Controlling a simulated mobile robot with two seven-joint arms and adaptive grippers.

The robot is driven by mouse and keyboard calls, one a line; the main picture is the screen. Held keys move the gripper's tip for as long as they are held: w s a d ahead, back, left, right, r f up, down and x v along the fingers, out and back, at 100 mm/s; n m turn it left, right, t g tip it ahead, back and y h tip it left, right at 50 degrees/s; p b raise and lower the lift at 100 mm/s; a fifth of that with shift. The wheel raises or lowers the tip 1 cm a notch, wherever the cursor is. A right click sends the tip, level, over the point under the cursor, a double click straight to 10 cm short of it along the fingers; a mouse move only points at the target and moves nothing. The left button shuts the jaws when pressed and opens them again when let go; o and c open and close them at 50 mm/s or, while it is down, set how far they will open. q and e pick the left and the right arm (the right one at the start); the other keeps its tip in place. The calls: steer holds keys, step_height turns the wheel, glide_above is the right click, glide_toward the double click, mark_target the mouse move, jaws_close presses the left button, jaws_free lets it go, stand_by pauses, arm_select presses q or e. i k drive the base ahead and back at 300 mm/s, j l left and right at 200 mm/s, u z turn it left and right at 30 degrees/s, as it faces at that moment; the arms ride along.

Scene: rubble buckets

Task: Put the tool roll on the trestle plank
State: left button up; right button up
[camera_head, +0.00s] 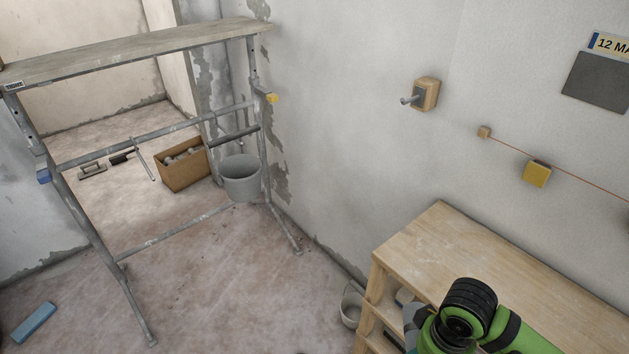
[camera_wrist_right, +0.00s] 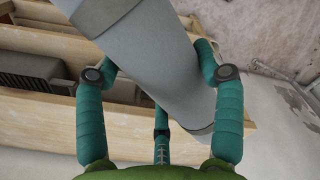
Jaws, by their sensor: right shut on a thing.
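The trestle plank (camera_head: 140,47) is a long, bare grey board on a metal trestle at the upper left of the head view. In the right wrist view, my right gripper (camera_wrist_right: 158,65) has its teal fingers closed around a thick grey roll (camera_wrist_right: 150,50) with darker bands, which appears to be the tool roll. The roll lies slanted across the fingers, and its upper end is cut off by the picture edge. In the head view my green right arm is at the lower right, and its gripper is mostly hidden. My left gripper is not in view.
A wooden shelf unit (camera_head: 450,240) stands against the wall beside my right arm. Under the trestle are a grey bucket (camera_head: 241,178) and a cardboard box (camera_head: 184,165). A blue block (camera_head: 33,323) lies on the floor.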

mark_target(128, 45)
steer(key=u, duration=1.7)
steer(key=i+l+u, duration=0.3)
steer(key=i+l, duration=0.75)
